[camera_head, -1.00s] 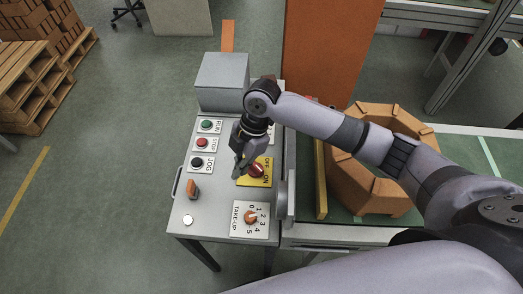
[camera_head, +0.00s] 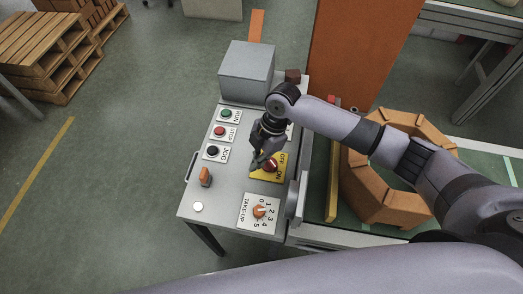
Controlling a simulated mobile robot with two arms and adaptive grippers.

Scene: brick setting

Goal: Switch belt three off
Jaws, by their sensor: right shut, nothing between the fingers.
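A red switch (camera_head: 270,166) sits on a yellow plate (camera_head: 262,176) lettered OFF and ON on the grey control panel (camera_head: 225,185). OFF is at the upper end of the lettering and ON at the lower end. I cannot tell which way the switch points. My right gripper (camera_head: 258,163) is shut and empty, its fingertips just left of the switch. I cannot tell whether they touch it. The gripper and wrist cover the panel above the plate. My left gripper is not in view.
The panel also has RUN (camera_head: 226,114), STOP (camera_head: 219,131) and JOG (camera_head: 213,151) buttons, an orange switch (camera_head: 205,176) and a TAKE-UP dial (camera_head: 260,211). A grey box (camera_head: 247,72) stands behind. An orange ring-shaped part (camera_head: 385,200) lies on the right.

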